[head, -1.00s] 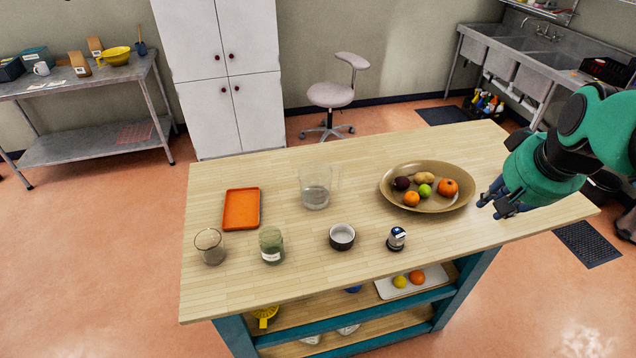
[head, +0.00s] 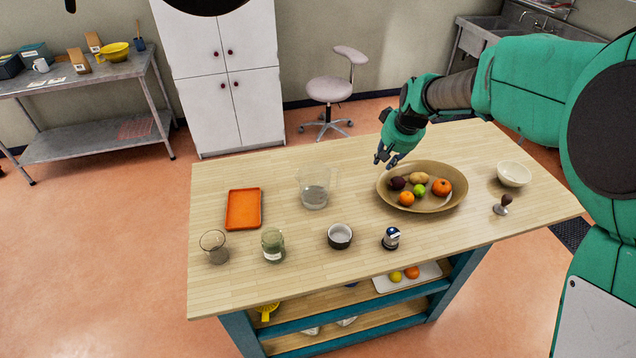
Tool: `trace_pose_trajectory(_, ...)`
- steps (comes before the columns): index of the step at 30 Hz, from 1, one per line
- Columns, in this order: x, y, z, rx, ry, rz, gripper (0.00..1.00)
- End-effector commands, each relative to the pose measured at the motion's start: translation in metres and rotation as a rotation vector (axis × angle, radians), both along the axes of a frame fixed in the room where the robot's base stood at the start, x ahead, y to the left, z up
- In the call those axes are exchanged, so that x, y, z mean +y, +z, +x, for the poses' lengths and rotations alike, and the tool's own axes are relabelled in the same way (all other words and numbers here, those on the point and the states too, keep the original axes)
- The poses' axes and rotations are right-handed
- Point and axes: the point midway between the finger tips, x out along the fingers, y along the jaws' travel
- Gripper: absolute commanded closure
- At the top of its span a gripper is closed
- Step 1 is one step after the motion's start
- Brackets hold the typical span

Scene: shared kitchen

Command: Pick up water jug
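The water jug (head: 315,190) looks like the clear, wide-mouthed vessel with some water in its lower part. It stands upright near the middle of the wooden table (head: 270,298) in the head view. My gripper (head: 385,158) is above the back of the table, to the right of the jug and apart from it, near the fruit bowl's back left rim. Its fingers point down and look spread, with nothing between them.
An orange tray (head: 243,209) lies left of the jug.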

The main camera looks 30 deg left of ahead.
Motion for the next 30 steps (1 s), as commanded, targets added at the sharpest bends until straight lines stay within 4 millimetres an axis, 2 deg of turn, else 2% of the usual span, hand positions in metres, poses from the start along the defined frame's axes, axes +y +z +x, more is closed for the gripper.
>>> trace_pose_trajectory(1, 0.018, -0.010, 0.003, 0.005, 0.019, -0.002, 0.76)
trace_pose_trajectory(6, 0.067, -0.043, 0.013, 0.011, 0.069, -0.005, 0.76)
trace_pose_trajectory(12, 0.109, -0.076, 0.017, 0.014, 0.115, -0.007, 0.76)
trace_pose_trajectory(18, 0.126, -0.089, 0.017, 0.014, 0.132, -0.007, 0.76)
trace_pose_trajectory(30, 0.126, -0.091, 0.018, 0.015, 0.133, -0.008, 0.76)
